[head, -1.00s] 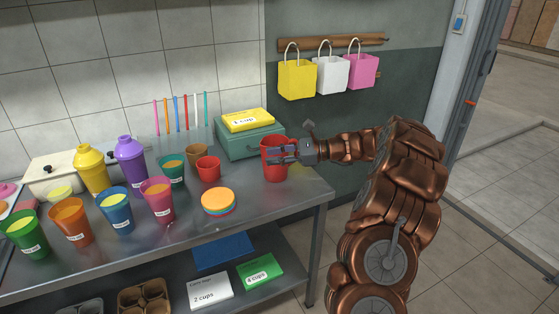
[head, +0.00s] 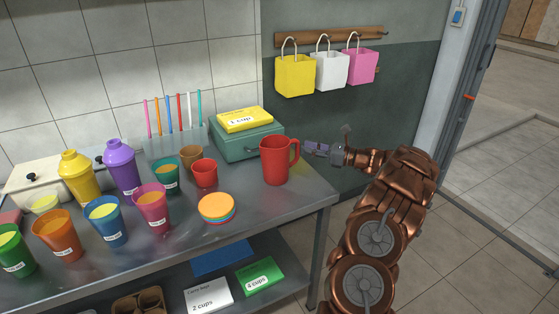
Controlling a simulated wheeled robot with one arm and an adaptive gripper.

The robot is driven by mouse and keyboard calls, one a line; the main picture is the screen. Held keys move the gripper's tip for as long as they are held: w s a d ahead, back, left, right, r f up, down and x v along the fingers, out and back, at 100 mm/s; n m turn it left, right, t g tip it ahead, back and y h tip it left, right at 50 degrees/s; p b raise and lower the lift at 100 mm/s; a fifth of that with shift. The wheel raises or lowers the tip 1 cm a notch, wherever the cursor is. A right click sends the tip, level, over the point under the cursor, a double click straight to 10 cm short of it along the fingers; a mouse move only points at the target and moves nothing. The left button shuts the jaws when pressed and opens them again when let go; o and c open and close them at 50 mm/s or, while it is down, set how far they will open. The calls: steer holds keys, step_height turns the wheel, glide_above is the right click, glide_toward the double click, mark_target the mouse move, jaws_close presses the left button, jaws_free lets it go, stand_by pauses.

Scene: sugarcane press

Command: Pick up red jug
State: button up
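The red jug (head: 274,161) stands upright on the right end of the metal table, its handle pointing right. My gripper (head: 307,147) is just right of the handle, past the table's right side, at about the height of the jug's upper half. A narrow gap shows between the fingertips and the handle, and the gripper holds nothing that I can see. The fingers are small and seen nearly edge-on, so their opening is unclear.
A small red cup (head: 204,173) and stacked coloured discs (head: 216,208) are left of the jug. A green box (head: 246,141) with a yellow pack (head: 245,119) stands behind it. Bags (head: 329,70) hang on the wall. The table front (head: 270,214) near the jug is clear.

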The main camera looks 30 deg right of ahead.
mark_target(298, 145)
steer(key=shift+p+x, duration=0.35)
steer(key=shift+x, duration=1.9)
steer(key=shift+s+a+f, duration=0.1)
steer(key=shift+a, duration=0.1)
jaws_close()
